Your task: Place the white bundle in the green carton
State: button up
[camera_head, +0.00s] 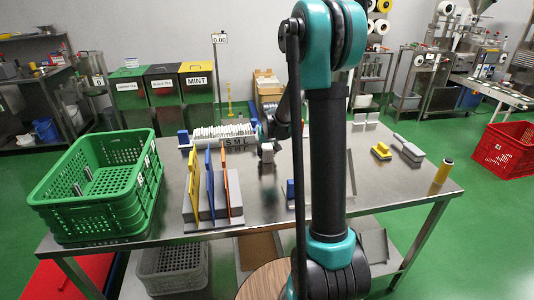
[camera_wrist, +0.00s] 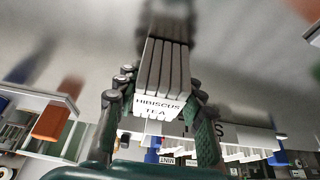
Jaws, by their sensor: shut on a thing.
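My gripper (camera_head: 266,139) is over the middle of the steel table, beyond my arm. In the wrist view my gripper (camera_wrist: 158,108) has its two fingers closed on the sides of the white bundle (camera_wrist: 162,75), a stack of several pale flat packets. Its end face reads "HIBISCUS TEA". In the head view the bundle (camera_head: 267,152) shows as a small pale block, apparently above the table. No small green carton can be made out. The large green container is a perforated crate (camera_head: 62,190) on the table's left end, with a few grey items inside.
A grey rack (camera_head: 207,208) with upright blue, yellow and orange panels stands beside the crate.

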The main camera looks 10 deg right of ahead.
jog(key=o, duration=1.1)
jog(key=shift+f, duration=0.1)
